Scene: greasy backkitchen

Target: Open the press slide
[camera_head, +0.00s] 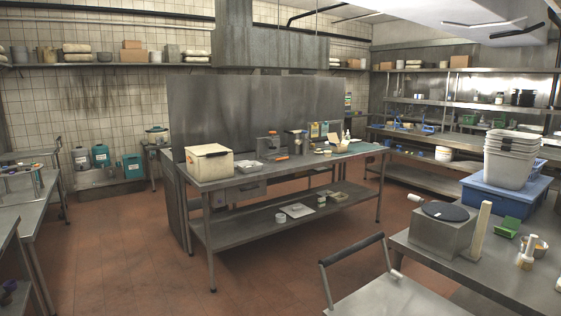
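Neither of my grippers is in view. No part is plainly recognisable as the press slide. A grey metal box-shaped device (442,230) stands on the right-hand steel counter, with a dark round plate (445,211) on top. A pale knob or handle (414,197) sticks out at its upper left. An upright pale bar (480,231) stands at its right side. I cannot tell whether this device is the press or whether any slide on it is open or shut. Small upright devices (296,142) on the central table are too small to make out.
A steel trolley (385,298) with a black push handle (352,249) is close in front, left of the right-hand counter (470,278). A blue bin (500,196) with stacked grey tubs (512,160) stands behind the device. The central table (235,181) is farther off. Red floor (150,262) is clear at left.

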